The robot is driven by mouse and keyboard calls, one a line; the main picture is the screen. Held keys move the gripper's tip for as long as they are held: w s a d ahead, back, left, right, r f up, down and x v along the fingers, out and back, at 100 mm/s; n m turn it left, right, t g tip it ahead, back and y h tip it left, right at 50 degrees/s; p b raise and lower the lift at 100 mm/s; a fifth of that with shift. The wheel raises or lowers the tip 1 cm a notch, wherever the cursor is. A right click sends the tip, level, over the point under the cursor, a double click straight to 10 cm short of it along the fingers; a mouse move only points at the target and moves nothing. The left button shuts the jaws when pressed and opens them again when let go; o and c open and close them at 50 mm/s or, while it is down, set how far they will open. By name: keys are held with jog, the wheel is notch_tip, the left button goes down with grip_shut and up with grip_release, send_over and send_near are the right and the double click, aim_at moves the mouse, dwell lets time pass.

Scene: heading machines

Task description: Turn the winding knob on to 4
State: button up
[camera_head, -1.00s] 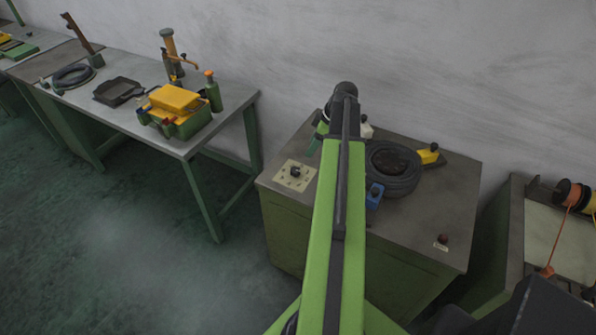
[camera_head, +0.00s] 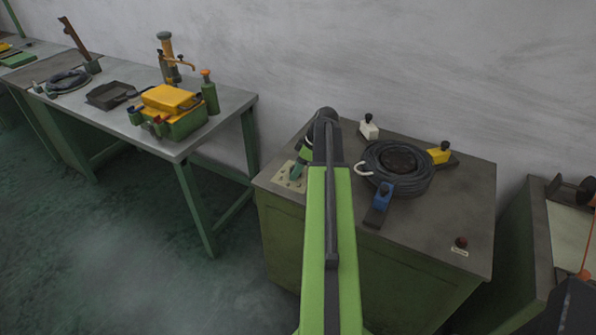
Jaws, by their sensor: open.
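The winding knob's beige dial plate (camera_head: 287,183) lies at the left front of the green cabinet's top. Its dots show in part, but the dark knob on it is hidden behind my gripper, and its setting cannot be read. My gripper (camera_head: 299,169) is open, with its green fingers low over the plate's right side. The black end of my arm covers part of them. Whether the fingers are around the knob or touching it cannot be told.
A dark coil (camera_head: 396,167) lies on the cabinet top, with a white block (camera_head: 369,131), a yellow block (camera_head: 438,156) and a blue block (camera_head: 383,194) around it. A red button (camera_head: 461,242) sits at the right front. A workbench (camera_head: 228,103) with tools stands to the left.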

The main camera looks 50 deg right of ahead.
jog(key=c, duration=1.2)
jog(key=shift+d, duration=0.15)
grip_shut()
